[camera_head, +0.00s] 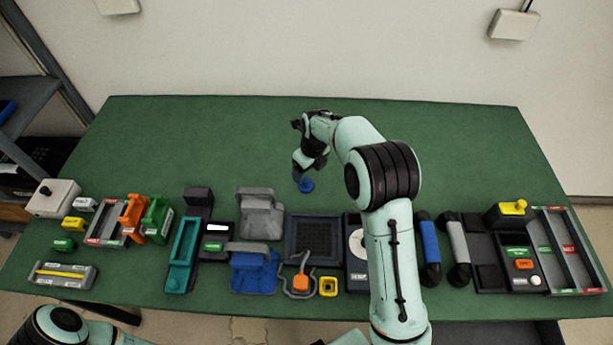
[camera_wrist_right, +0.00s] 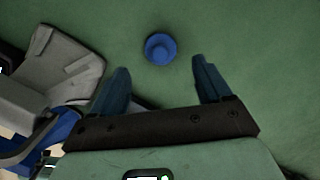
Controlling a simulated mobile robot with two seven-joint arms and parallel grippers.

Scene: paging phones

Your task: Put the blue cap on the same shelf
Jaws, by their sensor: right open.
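The blue cap (camera_head: 306,185) is a small round piece with a raised centre, lying on the green table behind the row of devices. In the right wrist view the cap (camera_wrist_right: 160,48) lies just beyond the fingertips, roughly centred between them and not touching either. My right gripper (camera_head: 301,168) is close to the cap in the head view; in the wrist view the gripper (camera_wrist_right: 160,77) is open and empty. Only part of my left arm shows at the lower left; its gripper is out of view. I cannot tell which shelf is meant.
A dark shelf unit (camera_head: 30,95) with a blue item stands left of the table. A grey stand (camera_head: 260,212), a blue stand (camera_head: 253,272) and a black gridded pad (camera_head: 314,238) are near the cap. Several devices and trays line the front. The table's back is clear.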

